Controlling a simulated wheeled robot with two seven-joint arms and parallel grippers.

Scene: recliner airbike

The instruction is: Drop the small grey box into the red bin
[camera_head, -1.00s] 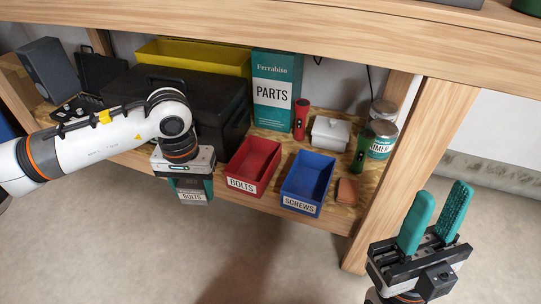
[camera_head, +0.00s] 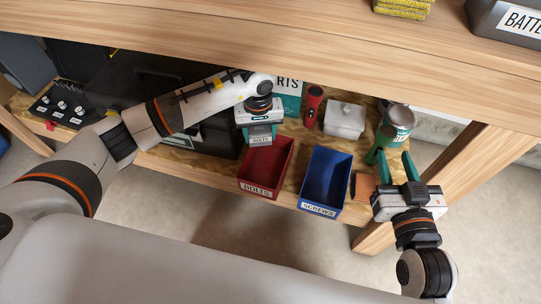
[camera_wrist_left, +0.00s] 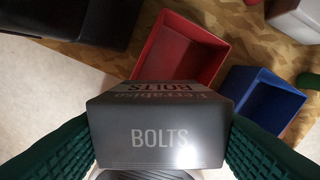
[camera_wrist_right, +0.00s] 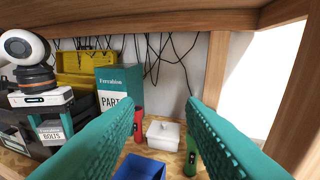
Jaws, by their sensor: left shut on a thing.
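The small grey box (camera_wrist_left: 158,135), labelled BOLTS, is held between the green fingers of my left gripper (camera_head: 260,134), which is shut on it. In the head view the box (camera_head: 260,140) is at the back left of the red bin (camera_head: 250,186). In the left wrist view the red bin (camera_wrist_left: 205,62) lies just beyond the box and looks empty from what shows. My right gripper (camera_head: 396,165) is open and empty at the right end of the shelf, its green fingers spread apart in the right wrist view (camera_wrist_right: 165,125).
A blue SCREWS bin (camera_head: 318,207) stands right of the red bin. A black case (camera_head: 217,140) is to the left. A red flashlight (camera_head: 313,107), white box (camera_head: 345,120) and green cylinder (camera_head: 383,142) stand behind. The wooden bench top (camera_head: 330,85) overhangs the shelf.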

